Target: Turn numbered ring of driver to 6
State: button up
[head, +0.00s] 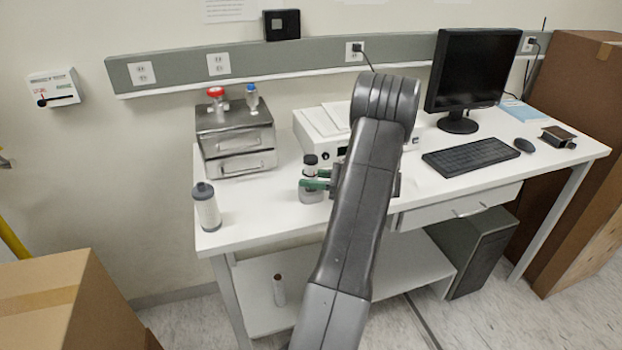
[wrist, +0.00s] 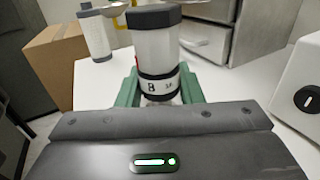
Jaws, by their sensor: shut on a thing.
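The driver (wrist: 155,45) is an upright white cylinder with a black cap. A smaller marking to the right of the 8 is too small to read surely. My gripper (wrist: 162,92) is shut on the ring, with green fingers at its left and right sides. The rest of the ring is hidden.
A grey bottle (head: 207,207) stands at the desk's left front. A white device (head: 322,128) is close on the right. The desk (head: 250,225) is clear in front.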

dwell(0.3)
jog(key=o, duration=0.9)
jog(key=shift+o, duration=0.2)
jog(key=shift+d, duration=0.1)
jog(key=d, duration=0.4)
jog(key=s+d+b, duration=0.1)
jog(key=d, duration=0.4)
jog(key=s+d+b, duration=0.1)
jog(key=d, duration=0.3)
jog(key=shift+d, duration=0.25)
